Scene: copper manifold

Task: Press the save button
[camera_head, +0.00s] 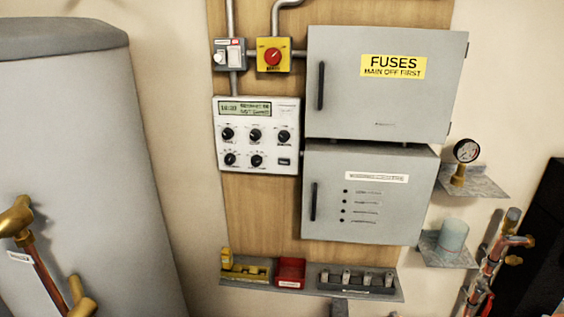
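A white control panel (257,178) is fixed to the wooden board, left of the grey boxes. Several black round knobs (255,135) sit below the display. A small dark rectangular button (284,161) is at the panel's lower right; its lettering is too small to read, so I cannot confirm that it is the save button. Neither of my grippers can be made out in the head view.
A fuse box (345,100) and a lower grey box (330,220) have protruding handles. A red rotary switch (272,57) is above the panel. A shelf (308,289) holds a red bin (290,272). A grey tank (85,150) and copper pipe (45,277) stand left.

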